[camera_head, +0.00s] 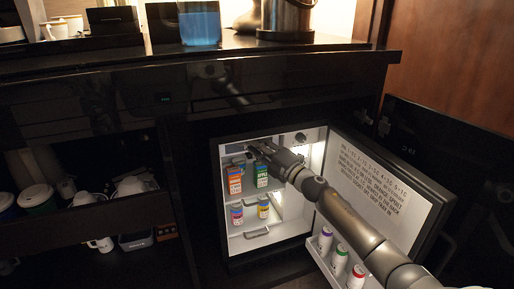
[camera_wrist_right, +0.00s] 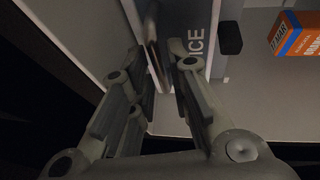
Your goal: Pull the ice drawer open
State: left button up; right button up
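The ice drawer (camera_wrist_right: 182,18) shows in the right wrist view as a grey front with the letters ICE. In the head view it is at the top inside the open fridge, mostly hidden by my right gripper (camera_head: 262,149). In the right wrist view my right gripper (camera_wrist_right: 157,62) has its fingers apart at the drawer front. A thin bar, seemingly the drawer's handle, lies between the fingertips. I see a gap beside it and cannot tell whether a finger touches it. My left gripper is not in view.
The fridge door (camera_head: 385,185) stands open at right, with several cans in its rack. The counter (camera_head: 200,60) is above the fridge.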

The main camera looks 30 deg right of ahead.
jog(key=shift+w+r, duration=0.1)
jog(key=shift+w, duration=0.35)
grip_shut()
jog(key=shift+a, duration=0.1)
